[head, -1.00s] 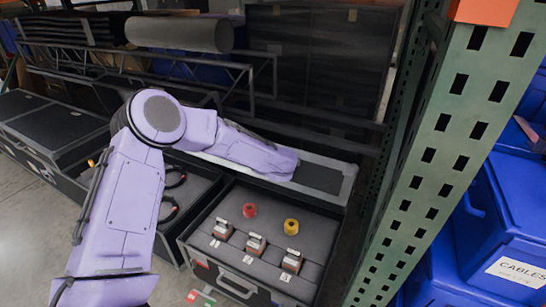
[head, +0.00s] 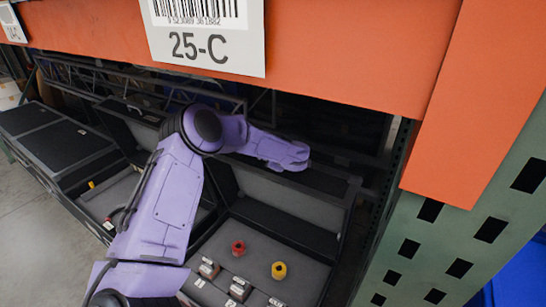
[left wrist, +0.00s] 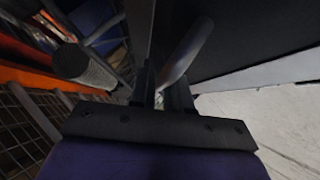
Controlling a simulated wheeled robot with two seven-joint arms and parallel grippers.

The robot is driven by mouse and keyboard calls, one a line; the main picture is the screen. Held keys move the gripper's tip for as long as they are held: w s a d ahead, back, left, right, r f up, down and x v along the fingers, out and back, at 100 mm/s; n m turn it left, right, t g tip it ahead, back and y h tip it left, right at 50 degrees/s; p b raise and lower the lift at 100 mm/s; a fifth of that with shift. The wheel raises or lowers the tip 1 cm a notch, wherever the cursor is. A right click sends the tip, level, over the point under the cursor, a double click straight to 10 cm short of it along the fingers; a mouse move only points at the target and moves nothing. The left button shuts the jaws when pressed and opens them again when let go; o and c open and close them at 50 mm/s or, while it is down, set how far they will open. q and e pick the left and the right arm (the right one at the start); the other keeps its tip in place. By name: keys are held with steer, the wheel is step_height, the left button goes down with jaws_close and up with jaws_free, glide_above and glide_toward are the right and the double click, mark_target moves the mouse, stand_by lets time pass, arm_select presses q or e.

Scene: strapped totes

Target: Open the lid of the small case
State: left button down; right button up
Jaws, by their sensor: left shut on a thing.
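The open small case (head: 222,249) stands low at the bottom centre of the head view. Its lid (head: 292,198) is raised at the back, grey lining toward me. My left arm reaches over from the left, its end beside the lid's top edge. The fingers are hidden in the head view. In the left wrist view my left gripper (left wrist: 160,92) is shut on a part of the lid, with a pale bar and a dark panel (left wrist: 245,38) close by. I cannot tell exactly which part is pinched. My right gripper is not in view.
Inside the case are a red roll (head: 238,247), a yellow roll (head: 279,270) and several small labelled boxes. An orange beam (head: 330,50) labelled 25-C crosses above, and a green upright (head: 460,250) stands right. Another open case (head: 110,195) and black cases (head: 65,142) lie left.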

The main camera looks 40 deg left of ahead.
arm_select(q)
steer(key=shift+a+f, duration=0.1)
steer(key=c, duration=1.2)
jaws_free()
steer(key=b+v, duration=0.2)
steer(key=v, duration=0.8)
steer(key=shift+s+d+r, duration=0.15)
steer(key=shift+d+r, duration=0.1)
steer(key=shift+d, duration=0.05)
